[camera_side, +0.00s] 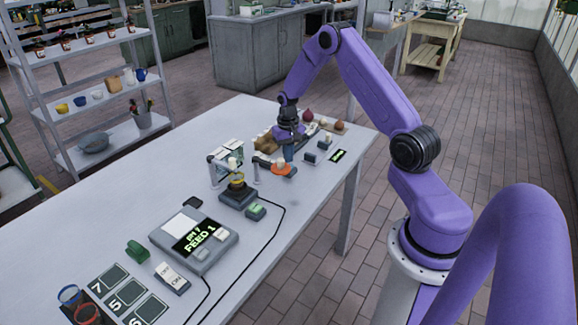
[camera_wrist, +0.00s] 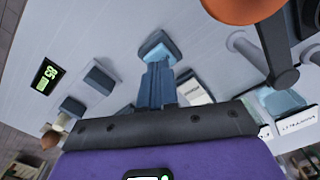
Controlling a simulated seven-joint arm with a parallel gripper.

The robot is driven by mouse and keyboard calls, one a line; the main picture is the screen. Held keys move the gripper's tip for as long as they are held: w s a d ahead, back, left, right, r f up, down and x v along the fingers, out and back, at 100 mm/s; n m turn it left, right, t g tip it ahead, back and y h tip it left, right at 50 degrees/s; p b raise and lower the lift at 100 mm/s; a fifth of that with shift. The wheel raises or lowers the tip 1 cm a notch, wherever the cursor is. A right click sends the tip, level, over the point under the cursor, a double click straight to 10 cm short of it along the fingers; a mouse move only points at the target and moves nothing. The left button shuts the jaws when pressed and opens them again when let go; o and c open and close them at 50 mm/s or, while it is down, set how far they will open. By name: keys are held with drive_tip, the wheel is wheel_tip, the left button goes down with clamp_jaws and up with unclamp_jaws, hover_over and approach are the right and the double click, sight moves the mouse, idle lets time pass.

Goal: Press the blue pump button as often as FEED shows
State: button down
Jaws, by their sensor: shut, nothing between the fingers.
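A panel on the table has a dark display (camera_side: 197,236) that reads "FEED 1" in green, with a smaller line above it that I cannot read surely. In the wrist view a block with a light blue top (camera_wrist: 160,44), which looks like the blue pump button, lies just beyond my fingertips. My gripper (camera_side: 288,157) is shut and empty, pointing down at the far part of the table; it also shows in the wrist view (camera_wrist: 157,66). The fingers overlap the block's near edge there, so I cannot tell whether they touch it. In the side view the button is hidden or too small to make out.
An orange disc (camera_side: 281,169) on a stand is close beside my gripper. A small display (camera_side: 339,155) and a dark block (camera_side: 310,158) are to its right. Onions and other small items sit behind. A switch box (camera_side: 172,278) and number cards (camera_side: 127,297) lie in front.

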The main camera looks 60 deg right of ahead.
drive_tip(key=shift+f, duration=1.1)
drive_tip(key=shift+r, duration=1.1)
drive_tip(key=shift+r, duration=0.1)
idle(0.6)
drive_tip(key=shift+r, duration=2.9)
drive_tip(key=shift+a, duration=0.1)
